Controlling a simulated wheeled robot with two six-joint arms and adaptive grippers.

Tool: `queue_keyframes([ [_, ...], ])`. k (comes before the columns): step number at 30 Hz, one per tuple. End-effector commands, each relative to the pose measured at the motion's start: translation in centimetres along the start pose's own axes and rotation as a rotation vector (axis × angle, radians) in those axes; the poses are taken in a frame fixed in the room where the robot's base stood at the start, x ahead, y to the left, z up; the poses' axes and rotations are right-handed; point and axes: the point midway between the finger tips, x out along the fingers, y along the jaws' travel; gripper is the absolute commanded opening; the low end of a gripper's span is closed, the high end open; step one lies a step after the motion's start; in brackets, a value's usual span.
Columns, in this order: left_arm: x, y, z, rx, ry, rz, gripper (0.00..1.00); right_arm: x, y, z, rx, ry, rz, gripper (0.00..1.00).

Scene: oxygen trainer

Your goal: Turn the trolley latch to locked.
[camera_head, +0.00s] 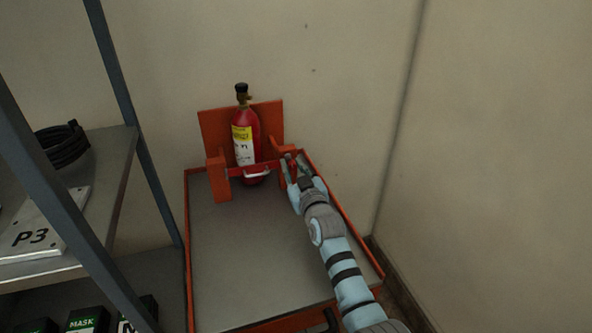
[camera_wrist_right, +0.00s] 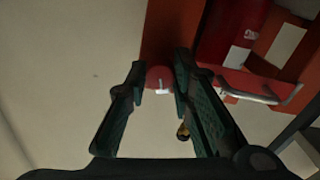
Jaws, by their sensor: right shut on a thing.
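The orange trolley (camera_head: 187,240) has a grey deck and an upright back plate. A red cylinder (camera_head: 241,150) with a black top stands upright against that plate, behind a red bar with a pale handle (camera_head: 257,174). The latch shows in the right wrist view as a round red knob (camera_wrist_right: 154,76) with a white mark. My right gripper (camera_head: 292,162) is at the right end of the bar. In the wrist view its dark fingers (camera_wrist_right: 160,72) are shut on the knob, one on each side. The latch is mostly hidden in the head view. My left gripper is not in view.
A shelf rack with a dark post (camera_head: 60,205) stands at the left, holding a black coil (camera_head: 62,146) and a P3 plate (camera_head: 40,232). The wall is close behind and right of the trolley.

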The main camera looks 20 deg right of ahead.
Motion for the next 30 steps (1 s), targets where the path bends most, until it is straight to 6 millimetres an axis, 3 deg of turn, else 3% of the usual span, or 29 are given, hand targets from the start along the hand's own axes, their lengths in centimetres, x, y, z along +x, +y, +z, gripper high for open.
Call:
queue_keyframes([
  [30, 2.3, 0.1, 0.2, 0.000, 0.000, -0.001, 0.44, 0.0, -0.2, 0.0, -0.951, 0.004, 0.003, 0.00],
])
